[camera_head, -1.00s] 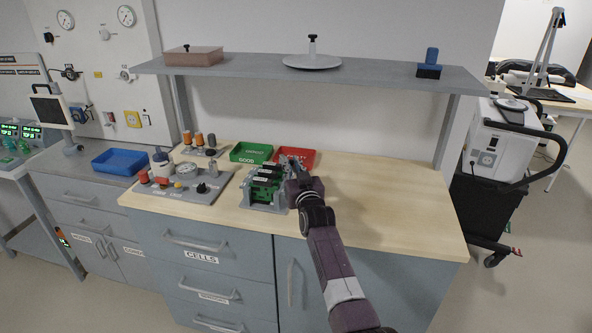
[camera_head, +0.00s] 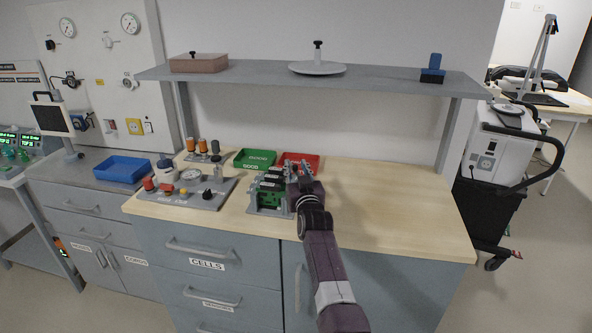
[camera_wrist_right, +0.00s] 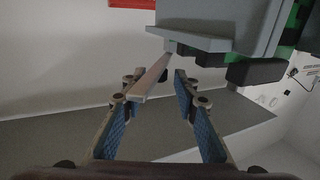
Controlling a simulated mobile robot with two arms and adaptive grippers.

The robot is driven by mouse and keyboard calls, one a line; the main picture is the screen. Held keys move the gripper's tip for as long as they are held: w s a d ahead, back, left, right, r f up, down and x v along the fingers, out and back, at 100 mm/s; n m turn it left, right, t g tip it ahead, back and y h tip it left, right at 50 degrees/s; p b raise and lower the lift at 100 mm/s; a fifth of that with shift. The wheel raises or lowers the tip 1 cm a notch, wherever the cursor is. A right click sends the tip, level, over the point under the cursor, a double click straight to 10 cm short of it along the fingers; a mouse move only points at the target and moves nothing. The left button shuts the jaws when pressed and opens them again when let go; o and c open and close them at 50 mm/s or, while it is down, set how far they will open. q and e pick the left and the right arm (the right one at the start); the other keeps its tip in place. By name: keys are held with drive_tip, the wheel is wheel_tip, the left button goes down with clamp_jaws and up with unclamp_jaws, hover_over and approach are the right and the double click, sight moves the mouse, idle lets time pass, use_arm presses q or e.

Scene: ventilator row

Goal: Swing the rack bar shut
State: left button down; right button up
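The rack (camera_head: 268,193) with green boards and dark blocks stands on the wooden bench. It also shows upside down in the wrist view (camera_wrist_right: 232,28). A thin pale bar (camera_wrist_right: 152,78) sticks out from the rack's grey side in the wrist view. My right gripper (camera_head: 301,166) is at the rack's right side. Its blue-padded fingers (camera_wrist_right: 158,88) are apart, with the bar reaching between them, nearer the left finger. I cannot tell whether that finger touches it. In the head view the gripper hides the bar. My left gripper is not in view.
A green tray (camera_head: 254,158) and a red tray (camera_head: 312,158) stand close behind the rack. A panel with knobs (camera_head: 208,195) is on its left. The bench's right part (camera_head: 400,210) is clear. A shelf (camera_head: 350,78) hangs above.

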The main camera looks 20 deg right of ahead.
sight(296, 173)
drive_tip(key=shift+f, duration=0.1)
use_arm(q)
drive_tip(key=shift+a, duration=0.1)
use_arm(e)
wheel_tip(296, 173, up, 10)
idle(0.5)
